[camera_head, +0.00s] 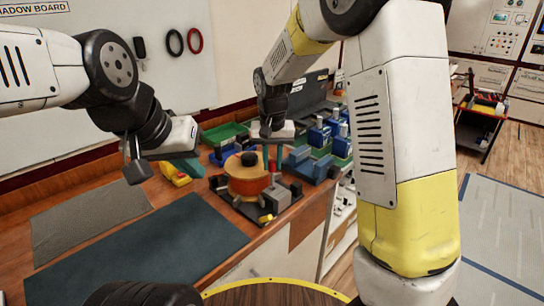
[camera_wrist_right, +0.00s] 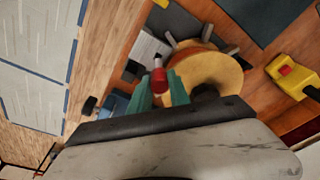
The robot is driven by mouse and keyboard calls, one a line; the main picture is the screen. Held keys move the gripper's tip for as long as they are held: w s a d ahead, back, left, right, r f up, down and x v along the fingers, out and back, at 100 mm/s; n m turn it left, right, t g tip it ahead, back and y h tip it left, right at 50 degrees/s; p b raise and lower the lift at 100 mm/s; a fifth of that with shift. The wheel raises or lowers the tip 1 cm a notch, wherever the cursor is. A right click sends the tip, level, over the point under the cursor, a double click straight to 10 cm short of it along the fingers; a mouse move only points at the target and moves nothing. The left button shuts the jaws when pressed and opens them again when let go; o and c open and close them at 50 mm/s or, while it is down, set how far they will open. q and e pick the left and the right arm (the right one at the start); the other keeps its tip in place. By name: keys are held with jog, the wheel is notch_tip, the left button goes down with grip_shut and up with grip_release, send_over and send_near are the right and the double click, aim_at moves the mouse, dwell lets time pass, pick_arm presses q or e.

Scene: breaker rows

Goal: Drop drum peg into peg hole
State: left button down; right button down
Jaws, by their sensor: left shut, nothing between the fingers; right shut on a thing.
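The orange and yellow drum (camera_head: 247,184) sits on a dark base plate among grey blocks at the middle of the bench; its pale top face (camera_wrist_right: 205,72) fills the centre of the right wrist view. My right gripper (camera_wrist_right: 160,90) is shut on a red peg (camera_wrist_right: 158,78) with a dark, thin tip. The peg is beside the drum's edge in that view; I cannot tell whether it touches. In the head view my right gripper (camera_head: 272,157) is over the drum's far right side. The peg hole cannot be made out. My left gripper (camera_head: 188,167) is shut and empty, left of the drum.
A yellow box with a red button (camera_head: 176,174) lies left of the drum. A green tray (camera_head: 222,132) and several blue blocks stand behind and right of it. A dark teal mat (camera_head: 150,255) and grey cloth (camera_head: 85,220) lie clear at the left.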

aim_at(272, 173)
jog(key=shift+f, duration=1.2)
dwell(0.3)
jog(key=shift+r, duration=0.1)
jog(key=shift+r, duration=0.8)
jog(key=shift+f, duration=0.85)
dwell(1.0)
jog(key=c, duration=1.1)
grip_release()
jog(key=shift+c, duration=0.2)
jog(key=shift+r, duration=0.1)
